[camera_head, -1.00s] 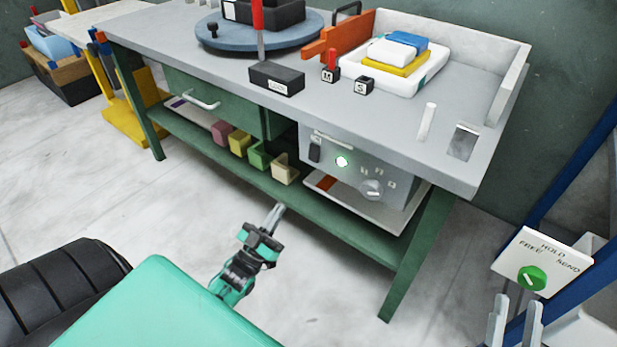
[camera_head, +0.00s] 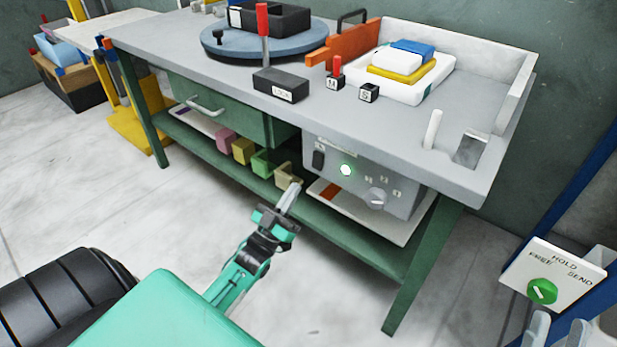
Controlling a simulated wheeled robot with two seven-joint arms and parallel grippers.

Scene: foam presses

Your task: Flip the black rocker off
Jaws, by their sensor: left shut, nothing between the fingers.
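The black rocker (camera_head: 318,159) is a small dark switch at the left of the grey control box (camera_head: 361,184) under the bench top. My right gripper is not in view.
The bench top (camera_head: 200,75) overhangs the box. Several coloured blocks (camera_head: 263,162) stand on the green shelf (camera_head: 345,228) behind the fingertips. A white panel with a green dial (camera_head: 542,291) stands at the right. The floor in front is clear.

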